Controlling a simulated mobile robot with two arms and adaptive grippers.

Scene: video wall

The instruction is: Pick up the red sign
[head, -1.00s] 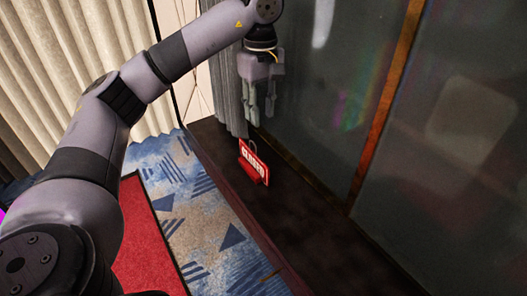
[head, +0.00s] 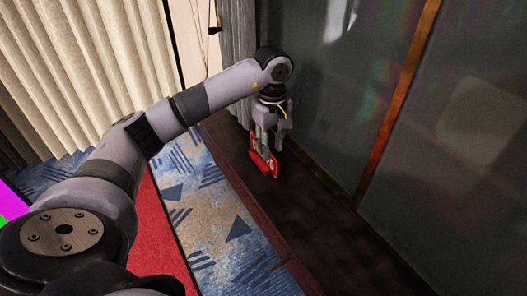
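The red sign (head: 257,162) with white lettering stands on the dark ledge (head: 268,208) beside the glass panels. My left gripper (head: 270,147) points down right at the sign. Its fingers show apart, one in front of the sign's upper part and the other to the right. They hide most of the lettering. I cannot tell whether either finger touches the sign. The sign's red base shows below the fingers and seems to rest on the ledge. My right gripper is not in view.
Dark glass panels (head: 455,150) with a brown upright strip (head: 398,100) rise right behind the ledge. A grey curtain (head: 238,35) hangs at its far end. Left of the ledge are a blue patterned carpet (head: 215,215) and a red mat (head: 152,235). The near part of the ledge is clear.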

